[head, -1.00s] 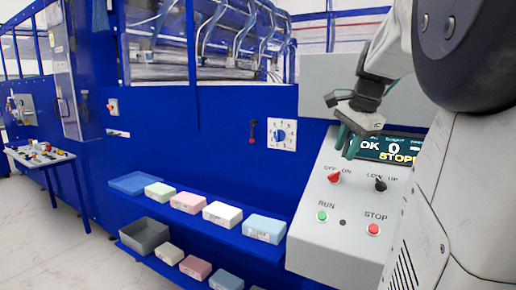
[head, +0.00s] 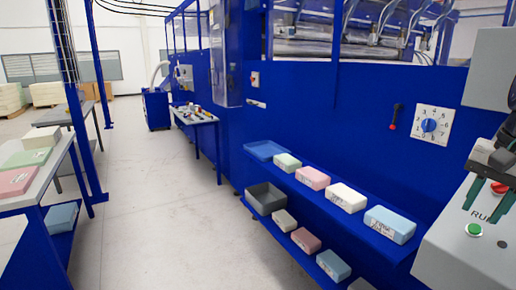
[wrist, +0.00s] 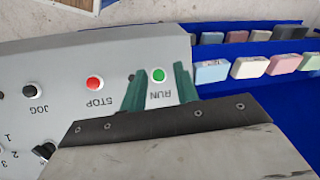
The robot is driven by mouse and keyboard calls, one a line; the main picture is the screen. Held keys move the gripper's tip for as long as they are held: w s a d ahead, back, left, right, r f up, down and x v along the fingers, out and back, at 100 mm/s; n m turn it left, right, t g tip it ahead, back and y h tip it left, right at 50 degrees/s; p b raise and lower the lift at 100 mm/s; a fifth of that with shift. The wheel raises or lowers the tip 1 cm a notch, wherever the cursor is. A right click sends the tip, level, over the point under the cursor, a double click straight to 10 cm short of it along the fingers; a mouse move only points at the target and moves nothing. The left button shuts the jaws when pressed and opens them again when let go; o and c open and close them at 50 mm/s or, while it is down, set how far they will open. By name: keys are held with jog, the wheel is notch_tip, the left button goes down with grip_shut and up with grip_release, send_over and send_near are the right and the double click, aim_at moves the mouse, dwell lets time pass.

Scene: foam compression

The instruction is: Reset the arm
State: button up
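My gripper (head: 488,197) is at the right edge of the head view, in front of the grey control panel (head: 452,255). Its two dark green fingers are apart with nothing between them. In the wrist view my gripper (wrist: 158,80) is also open, and the green RUN button (wrist: 158,75) shows between the fingers. Whether the fingers touch the panel cannot be told. The wrist view also shows the red STOP button (wrist: 94,83) and the JOG button (wrist: 30,89). Most of my arm is out of the head view.
Blue shelves on the blue machine (head: 290,125) hold several foam blocks, a blue tray (head: 266,150) and a grey bin (head: 264,198). A table with foam sheets (head: 32,160) stands at left. The pale floor (head: 160,225) between is clear.

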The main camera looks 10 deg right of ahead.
jog(key=s+a+f+n, duration=0.3)
jog(key=a+n, duration=0.2)
jog(key=a, duration=0.4)
jog(key=s+a+f+n, duration=0.3)
jog(key=a+n, duration=0.3)
jog(key=a, duration=0.3)
jog(key=shift+s+a+f, duration=0.35)
jog(key=shift+f, duration=0.05)
